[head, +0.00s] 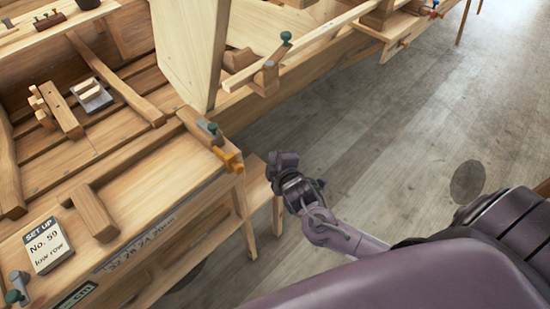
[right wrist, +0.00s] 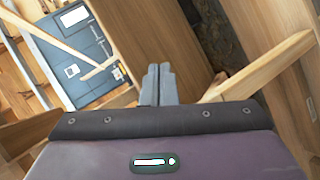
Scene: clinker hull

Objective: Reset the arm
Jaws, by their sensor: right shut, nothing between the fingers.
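My right arm reaches in from the lower right of the head view. Its purple gripper (head: 284,165) hangs beside the wooden workbench, over the floor side. In the right wrist view the two grey fingers (right wrist: 158,84) are together with nothing between them. My left gripper does not show in either view.
The wooden bench (head: 150,235) fills the left, with a "SET UP No. 59 low row" card (head: 48,245), a wooden block (head: 92,212) and an orange-tipped clamp (head: 228,158) at its corner. A tall pale board (head: 186,50) stands behind. The grey floor (head: 400,120) to the right is clear.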

